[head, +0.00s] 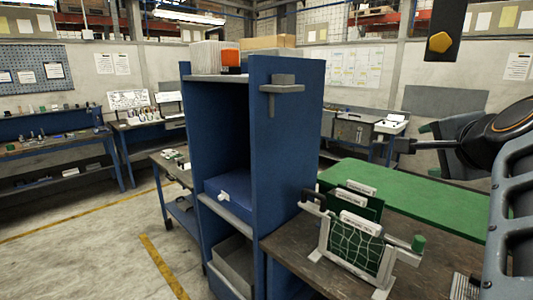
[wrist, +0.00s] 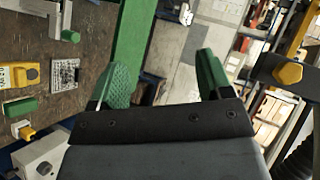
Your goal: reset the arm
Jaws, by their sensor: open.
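A dark bar with a yellow six-sided knob (head: 440,42) hangs at the top right of the head view. A dark bar with a similar yellow knob (wrist: 288,73) shows at the right of the wrist view, beside my gripper. I cannot tell how far it is from the fingers. The bar's mount lies outside the head view. My gripper (wrist: 165,76) is open and empty, its green pads wide apart. In the head view my gripper (head: 418,150) is at the right, lower than the knob and above the bench area.
A dark bench with a green mat (head: 400,195) lies below. A rack of green boards (head: 355,240) stands on it. A tall blue shelf (head: 287,150) stands left of the bench. A yellow device (wrist: 20,75) lies on the bench. The floor at left is clear.

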